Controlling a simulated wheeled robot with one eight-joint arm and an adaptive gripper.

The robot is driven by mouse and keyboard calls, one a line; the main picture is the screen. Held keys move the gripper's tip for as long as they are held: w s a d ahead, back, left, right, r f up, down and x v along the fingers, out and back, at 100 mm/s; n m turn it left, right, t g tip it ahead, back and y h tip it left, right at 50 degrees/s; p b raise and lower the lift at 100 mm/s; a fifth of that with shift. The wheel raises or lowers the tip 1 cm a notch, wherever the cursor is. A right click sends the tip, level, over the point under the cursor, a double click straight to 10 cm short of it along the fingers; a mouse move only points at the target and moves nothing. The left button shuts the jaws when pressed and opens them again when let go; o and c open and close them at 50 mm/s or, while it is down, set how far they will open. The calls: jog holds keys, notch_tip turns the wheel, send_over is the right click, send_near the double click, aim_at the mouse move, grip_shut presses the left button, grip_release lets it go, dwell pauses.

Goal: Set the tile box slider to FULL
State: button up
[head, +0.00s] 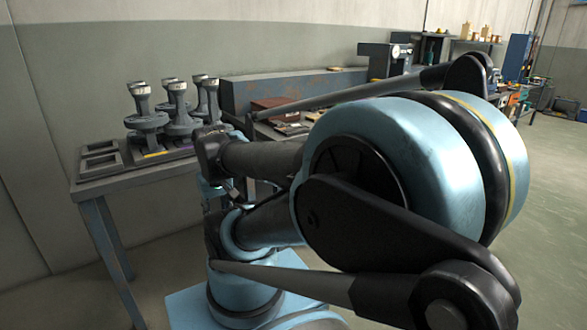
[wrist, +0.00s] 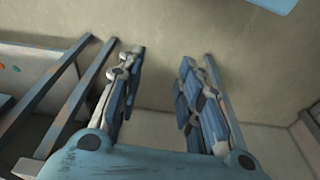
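I cannot make out a tile box, its slider or a FULL mark in either view. In the wrist view, a pale panel (wrist: 14,62) with small orange and green dots shows at the left edge; I cannot tell what it belongs to. My gripper (wrist: 161,62) is open in the wrist view, with its two blue and grey fingers well apart and nothing between them. Bare beige surface lies beyond the fingertips. In the head view, my large blue and black arm covers the middle and right, and I cannot make out my gripper there.
In the head view, a metal table (head: 120,182) at left carries several grey spool-shaped pieces (head: 146,112) and an empty-looking frame (head: 100,158). A long grey casing (head: 300,88) stands behind. Cluttered benches are at the back right. Open floor (head: 556,190) lies right. Grey bars (wrist: 62,112) show left in the wrist view.

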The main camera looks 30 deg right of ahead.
jog(key=shift+o, duration=0.6)
jog(key=shift+d, duration=0.1)
jog(key=shift+o, duration=0.2)
jog(key=shift+s+r, duration=0.2)
jog(key=shift+s, duration=0.05)
jog(key=w+d+r+t+y, duration=0.1)
jog(key=w+d+r, duration=0.1)
jog(key=w, duration=0.4)
jog(key=w+d+r+y, duration=0.2)
jog(key=w+d, duration=0.1)
jog(key=w, duration=0.3)
jog(key=w+d+t+y, duration=0.1)
jog(key=w+d+t, duration=0.2)
jog(key=w+d, duration=0.7)
jog(key=s+d+f+t+h, duration=0.1)
jog(key=s+d+f+t, duration=0.1)
jog(key=d, duration=0.9)
jog(key=s+d+f+t+h, duration=0.1)
jog(key=s+d+f+t, duration=0.2)
jog(key=d, duration=0.7)
jog(key=s+d+f+t+h, duration=0.1)
jog(key=s+d+f+t, duration=0.1)
jog(key=d, duration=0.9)
jog(key=x, duration=1.7)
jog(key=shift+w+n, duration=0.3)
